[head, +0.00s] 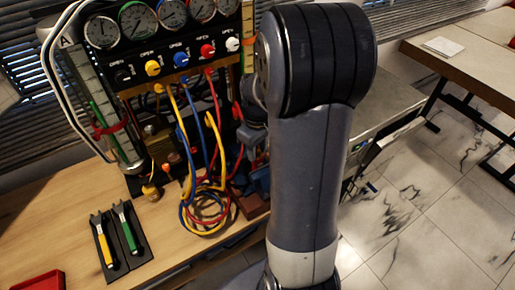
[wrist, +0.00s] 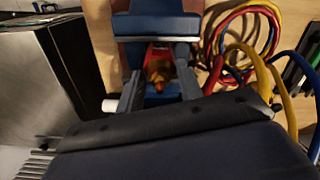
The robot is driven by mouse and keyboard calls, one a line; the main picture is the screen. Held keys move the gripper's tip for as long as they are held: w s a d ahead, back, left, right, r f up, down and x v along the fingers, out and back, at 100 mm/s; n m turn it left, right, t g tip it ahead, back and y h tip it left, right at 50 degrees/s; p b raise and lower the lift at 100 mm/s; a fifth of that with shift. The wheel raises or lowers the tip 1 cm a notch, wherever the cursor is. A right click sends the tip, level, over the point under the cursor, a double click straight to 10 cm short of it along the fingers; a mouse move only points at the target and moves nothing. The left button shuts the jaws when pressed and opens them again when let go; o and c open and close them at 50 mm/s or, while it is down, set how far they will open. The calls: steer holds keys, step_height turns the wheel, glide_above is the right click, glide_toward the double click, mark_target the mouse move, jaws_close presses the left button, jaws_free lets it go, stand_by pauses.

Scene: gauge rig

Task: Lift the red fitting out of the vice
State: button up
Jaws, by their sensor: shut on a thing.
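The blue vice (wrist: 158,24) is at the top of the wrist view, with its pale jaw edge facing me. The red fitting (wrist: 153,50) with a brass and orange end sits right at that edge, between the two fingers of my gripper (wrist: 158,72). My gripper is shut on the fitting. Whether the fitting is still between the vice jaws I cannot tell. In the head view part of the blue vice (head: 261,180) shows beside my arm, which hides the fitting and the fingers.
Coiled red, yellow and blue hoses (head: 205,210) lie beside the vice, below the gauge panel (head: 180,60). Yellow and green tools lie in a black holder (head: 119,262). A red tray (head: 38,282) is at front left. A metal box (wrist: 40,85) stands left in the wrist view.

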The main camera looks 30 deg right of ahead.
steer(key=shift+r+p, duration=1.65)
steer(key=shift+r, duration=2)
